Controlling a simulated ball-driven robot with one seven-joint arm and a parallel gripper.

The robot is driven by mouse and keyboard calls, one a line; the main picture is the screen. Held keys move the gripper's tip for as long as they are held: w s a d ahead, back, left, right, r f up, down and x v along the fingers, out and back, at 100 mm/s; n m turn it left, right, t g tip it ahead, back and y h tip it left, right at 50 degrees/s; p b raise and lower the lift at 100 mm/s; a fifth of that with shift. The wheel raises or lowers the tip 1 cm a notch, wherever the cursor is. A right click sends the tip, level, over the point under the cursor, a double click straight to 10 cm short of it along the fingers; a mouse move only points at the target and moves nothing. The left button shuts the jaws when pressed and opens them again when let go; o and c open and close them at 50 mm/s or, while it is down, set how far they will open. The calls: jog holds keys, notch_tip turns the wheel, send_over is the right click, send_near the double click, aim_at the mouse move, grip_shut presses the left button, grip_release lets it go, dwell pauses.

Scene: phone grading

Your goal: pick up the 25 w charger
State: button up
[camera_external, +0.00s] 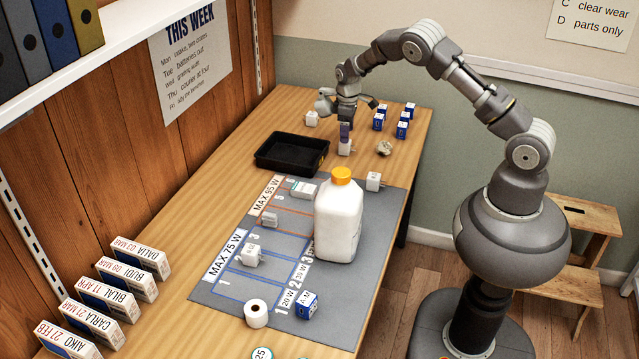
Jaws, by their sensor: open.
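Several white plug chargers show, and I cannot read a wattage on any of them, so I cannot tell which is the 25 W charger. One charger (345,148) stands on the wood right of the black tray, with a small purple-blue piece showing just above it. Another charger (311,119) lies farther back, left of my gripper. One more charger (374,181) is at the grey mat's back right corner, and others (252,256) lie on the mat. My gripper (346,108) is open above the table's far end, close over the charger beside the tray. Its fingertips are small and partly unclear.
A white bottle with an orange cap (339,220) stands tall on the grey mat (215,292). A black tray (291,170) is behind the mat. Blue-and-white boxes (379,122) and a crumpled scrap (384,147) lie right of my gripper. Named boxes (104,298) line the left edge.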

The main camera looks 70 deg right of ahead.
aim_at(347, 148)
jog(key=f+b, duration=0.1)
jog(key=f, duration=0.2)
jog(key=f+b, duration=0.2)
jog(key=f, duration=0.1)
jog(key=shift+s+d+f, duration=0.15)
jog(key=shift+d+f, duration=0.05)
jog(key=shift+f, duration=0.1)
jog(key=shift+r, duration=0.15)
jog(key=c, duration=1.1)
